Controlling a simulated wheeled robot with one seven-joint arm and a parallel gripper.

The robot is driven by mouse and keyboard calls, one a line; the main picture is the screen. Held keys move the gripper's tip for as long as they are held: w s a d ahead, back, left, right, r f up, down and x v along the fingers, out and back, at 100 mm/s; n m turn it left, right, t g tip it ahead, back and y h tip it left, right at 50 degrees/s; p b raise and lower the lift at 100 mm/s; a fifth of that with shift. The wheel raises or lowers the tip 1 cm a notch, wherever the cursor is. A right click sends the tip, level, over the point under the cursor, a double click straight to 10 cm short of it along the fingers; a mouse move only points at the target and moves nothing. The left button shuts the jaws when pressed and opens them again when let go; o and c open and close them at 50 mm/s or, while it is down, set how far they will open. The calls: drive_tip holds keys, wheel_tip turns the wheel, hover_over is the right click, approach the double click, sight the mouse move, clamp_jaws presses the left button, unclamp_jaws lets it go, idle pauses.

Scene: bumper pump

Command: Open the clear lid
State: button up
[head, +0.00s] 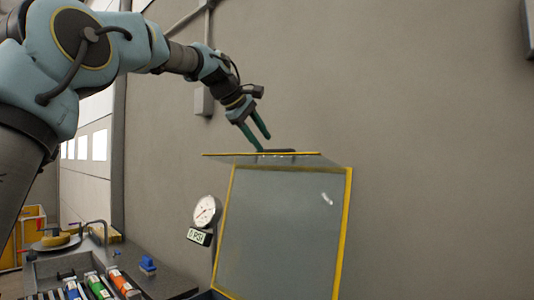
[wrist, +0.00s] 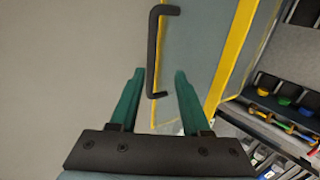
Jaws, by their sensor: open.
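The clear lid (head: 275,225) is a see-through panel with yellow edges in the head view. Its large pane stands steeply, and a thin yellow-edged top part is seen nearly edge-on. A dark bar handle (head: 292,151) sits on the top part. In the wrist view the handle (wrist: 153,50) runs lengthwise, and its near end shows between my fingers. My gripper (head: 264,144) is open above the lid's top, at the handle's left end. In the wrist view my gripper (wrist: 159,73) has a finger on each side of the handle; contact cannot be told.
A round pressure gauge (head: 206,211) with a PSI label (head: 199,237) is left of the lid. A bench (head: 165,280) at lower left carries a small blue part (head: 148,265) and several coloured items in a tray. The grey wall behind is mostly bare.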

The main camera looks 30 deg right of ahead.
drive_tip(key=b+v, duration=0.1)
drive_tip(key=v, duration=0.5)
idle(0.5)
